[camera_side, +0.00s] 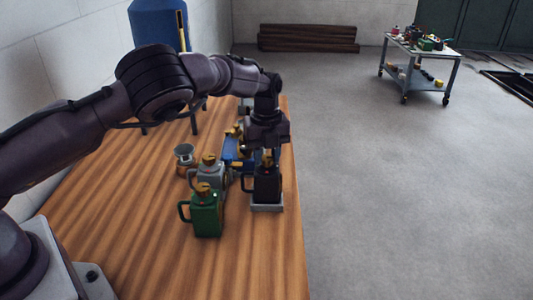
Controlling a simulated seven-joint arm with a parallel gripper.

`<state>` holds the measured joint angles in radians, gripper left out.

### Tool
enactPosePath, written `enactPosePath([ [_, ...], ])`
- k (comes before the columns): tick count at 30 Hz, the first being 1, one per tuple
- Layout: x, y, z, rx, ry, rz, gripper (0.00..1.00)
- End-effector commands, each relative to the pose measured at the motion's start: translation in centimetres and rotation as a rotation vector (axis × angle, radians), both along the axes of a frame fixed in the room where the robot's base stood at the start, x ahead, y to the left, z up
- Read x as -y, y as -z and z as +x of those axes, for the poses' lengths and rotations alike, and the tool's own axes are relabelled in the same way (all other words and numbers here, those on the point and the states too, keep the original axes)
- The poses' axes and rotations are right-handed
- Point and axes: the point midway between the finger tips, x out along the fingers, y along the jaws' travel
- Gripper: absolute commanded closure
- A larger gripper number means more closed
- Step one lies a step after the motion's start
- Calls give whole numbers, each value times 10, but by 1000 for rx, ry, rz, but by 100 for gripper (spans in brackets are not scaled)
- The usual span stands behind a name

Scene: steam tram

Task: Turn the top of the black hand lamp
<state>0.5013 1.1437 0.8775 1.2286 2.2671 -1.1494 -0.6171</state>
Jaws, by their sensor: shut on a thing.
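The black hand lamp (266,189) stands upright on a small grey block (267,207) near the right edge of the wooden table. Its handle shows on its left side. My gripper (267,153) points down from above and is shut on the top of the black hand lamp. A little of the brass-coloured top shows between the fingers. The exact contact of the fingers is too small to make out.
A green lamp (206,214) and a grey lamp (211,177) stand to the left, close by. A blue object (235,150) is behind them, and a small metal-and-copper item (185,158) is further left. The table's front left (130,235) is clear. A wheeled cart (420,77) stands far off.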

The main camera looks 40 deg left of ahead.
Motion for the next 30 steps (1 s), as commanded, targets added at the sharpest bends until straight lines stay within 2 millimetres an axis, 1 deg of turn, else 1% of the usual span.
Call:
enactPosePath([
  [8,0,-1,0,0,121,0,91],
  [21,1,-1,1,0,503,-1,91],
  [30,2,-1,2,0,721,0,91],
])
